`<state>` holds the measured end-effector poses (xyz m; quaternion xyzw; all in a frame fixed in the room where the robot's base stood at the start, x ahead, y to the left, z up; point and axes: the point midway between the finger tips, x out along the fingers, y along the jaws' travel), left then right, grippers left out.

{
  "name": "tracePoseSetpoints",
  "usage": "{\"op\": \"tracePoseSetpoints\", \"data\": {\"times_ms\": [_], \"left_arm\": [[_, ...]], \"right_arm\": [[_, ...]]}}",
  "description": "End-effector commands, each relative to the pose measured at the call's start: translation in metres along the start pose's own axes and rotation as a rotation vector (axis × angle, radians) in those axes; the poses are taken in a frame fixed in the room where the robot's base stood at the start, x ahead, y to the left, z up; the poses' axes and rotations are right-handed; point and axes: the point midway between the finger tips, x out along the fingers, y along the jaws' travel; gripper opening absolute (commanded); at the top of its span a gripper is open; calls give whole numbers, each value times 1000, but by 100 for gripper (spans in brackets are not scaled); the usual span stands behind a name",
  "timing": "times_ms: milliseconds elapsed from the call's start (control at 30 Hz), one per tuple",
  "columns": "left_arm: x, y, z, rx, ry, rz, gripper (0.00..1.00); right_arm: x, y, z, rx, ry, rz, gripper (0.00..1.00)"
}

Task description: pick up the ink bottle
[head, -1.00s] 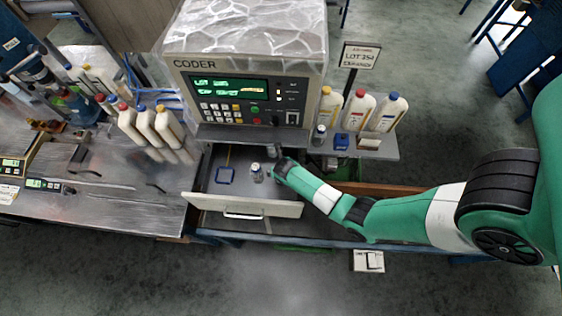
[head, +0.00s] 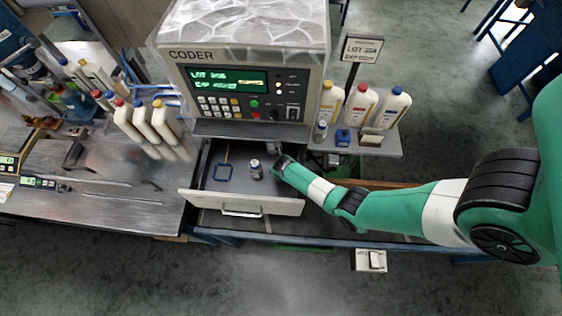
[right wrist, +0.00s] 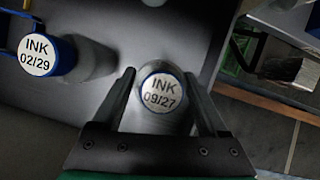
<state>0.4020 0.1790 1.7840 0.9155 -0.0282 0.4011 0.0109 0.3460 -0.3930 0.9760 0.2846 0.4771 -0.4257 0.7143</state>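Two ink bottles stand upright in the open drawer, as the right wrist view shows. The one labelled INK 09/27 (right wrist: 161,92) is between the two fingers of my right gripper (right wrist: 160,80). The fingers flank it, and I see no firm grip on it. The other, with a blue-rimmed cap labelled INK 02/29 (right wrist: 40,57), stands to the left, clear of the fingers. In the head view, a small bottle (head: 256,169) stands in the drawer just left of my right gripper (head: 277,158). My left gripper is not in view.
The drawer front (head: 290,206) is a low wall in front of the bottles. The coder machine (head: 240,90) stands behind. Several larger bottles (head: 360,106) stand on the shelf at right.

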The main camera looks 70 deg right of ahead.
Motion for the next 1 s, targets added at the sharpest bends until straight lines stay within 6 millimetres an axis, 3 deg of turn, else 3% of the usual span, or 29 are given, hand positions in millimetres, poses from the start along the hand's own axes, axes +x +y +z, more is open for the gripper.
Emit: {"op": "tracePoseSetpoints", "data": {"times_ms": [67,400,700,833,1000], "left_arm": [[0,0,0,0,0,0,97],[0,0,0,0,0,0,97],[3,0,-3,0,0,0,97],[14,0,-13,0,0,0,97],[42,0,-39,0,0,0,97]], "right_arm": [[0,0,0,0,0,0,60],[0,0,0,0,0,0,0],[-6,0,3,0,-2,1,0],[-29,0,13,0,-4,2,0],[-64,0,27,0,-1,0,0]]}}
